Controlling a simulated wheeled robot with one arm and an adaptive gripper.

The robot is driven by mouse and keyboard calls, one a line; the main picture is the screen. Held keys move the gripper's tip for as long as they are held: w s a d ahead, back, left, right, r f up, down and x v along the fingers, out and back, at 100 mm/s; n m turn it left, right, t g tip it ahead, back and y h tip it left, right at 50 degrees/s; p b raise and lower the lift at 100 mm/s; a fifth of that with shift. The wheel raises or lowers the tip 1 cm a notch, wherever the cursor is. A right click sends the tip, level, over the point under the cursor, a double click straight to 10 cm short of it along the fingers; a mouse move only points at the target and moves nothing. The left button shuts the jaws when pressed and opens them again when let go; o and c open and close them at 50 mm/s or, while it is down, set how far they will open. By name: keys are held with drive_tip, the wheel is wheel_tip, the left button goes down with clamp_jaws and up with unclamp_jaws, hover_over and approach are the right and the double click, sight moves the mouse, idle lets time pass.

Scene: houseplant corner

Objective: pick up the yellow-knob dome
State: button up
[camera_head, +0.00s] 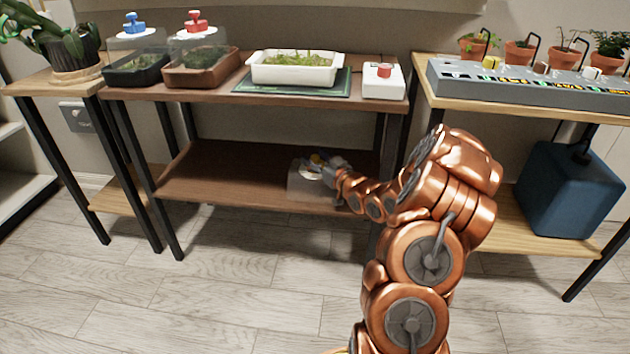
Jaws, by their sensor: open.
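The yellow-knob dome (302,187) is a clear, boxy cover on the lower brown shelf (225,178) of the middle table, near the shelf's right end. Its yellow knob (315,158) shows as a small patch at the top. My gripper (323,165) reaches in from the right at the knob. The jaws are open. The fingers and knob overlap in this view, so I cannot tell whether they touch. My wrist covers part of the dome's right side.
Above, the tabletop holds a blue-knob dome (134,36), a red-knob dome (196,38), a white planter tray (294,70) and a red-button box (384,80). Table legs flank the shelf. A blue cube (560,190) stands at right. The shelf's left part is bare.

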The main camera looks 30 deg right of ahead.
drive_tip(key=shift+w, duration=0.2)
drive_tip(key=shift+c, duration=0.2)
clamp_jaws()
idle(0.4)
